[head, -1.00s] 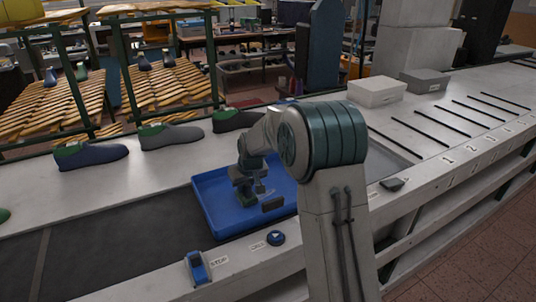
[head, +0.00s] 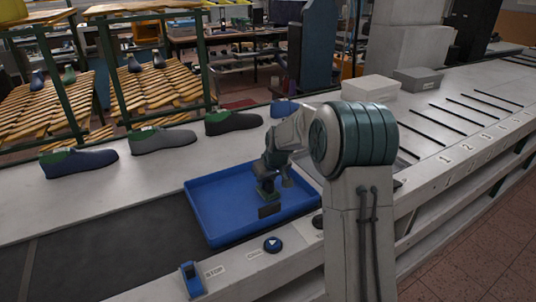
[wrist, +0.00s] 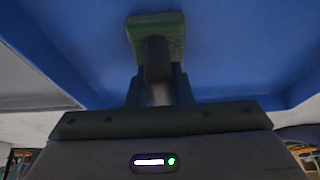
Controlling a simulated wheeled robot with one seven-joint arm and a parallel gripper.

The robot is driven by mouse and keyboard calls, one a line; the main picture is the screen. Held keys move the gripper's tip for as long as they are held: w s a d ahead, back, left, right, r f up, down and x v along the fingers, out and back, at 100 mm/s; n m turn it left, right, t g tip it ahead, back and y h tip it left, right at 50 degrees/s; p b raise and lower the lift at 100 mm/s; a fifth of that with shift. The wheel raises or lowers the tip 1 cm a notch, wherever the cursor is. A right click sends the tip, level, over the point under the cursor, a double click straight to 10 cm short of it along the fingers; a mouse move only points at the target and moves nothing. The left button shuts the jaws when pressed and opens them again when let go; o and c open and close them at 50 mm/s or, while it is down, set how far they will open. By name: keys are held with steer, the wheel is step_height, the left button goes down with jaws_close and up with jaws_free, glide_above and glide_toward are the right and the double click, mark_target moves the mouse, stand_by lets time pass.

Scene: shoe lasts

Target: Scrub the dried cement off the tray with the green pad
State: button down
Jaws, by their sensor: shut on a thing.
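The blue tray (head: 215,215) sits on the dark belt of the bench in the head view, and its blue floor (wrist: 235,50) fills much of the wrist view. My gripper (head: 268,178) is over the inside of the tray, shut on the grey handle (wrist: 157,60) of the green pad (wrist: 155,28). The pad (head: 266,195) is low at the tray floor; I cannot tell whether it touches. A dark brown patch (head: 269,211), likely the dried cement, shows just in front of the pad, near the tray's near wall.
Several shoe lasts (head: 163,141) stand along the back of the bench. A stop switch (head: 191,280) and a round button (head: 272,245) are on the front ledge. White (head: 370,88) and grey (head: 418,80) boxes stand at the back right. Belt left of the tray is clear.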

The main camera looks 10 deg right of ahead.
steer(key=shift+w+d, duration=0.1)
steer(key=shift+d, duration=0.35)
steer(key=shift+w+r+p, duration=0.1)
steer(key=shift+r+p, duration=0.25)
step_height(320, 180, up, 3)
steer(key=shift+a+f+p, duration=0.15)
steer(key=shift+f+p, duration=0.05)
steer(key=shift+p, duration=0.25)
steer(key=shift+d+r+p, duration=0.2)
steer(key=shift+r+p, duration=0.45)
steer(key=shift+r, duration=0.4)
steer(key=shift+r+p, duration=0.7)
steer(key=shift+r, duration=0.65)
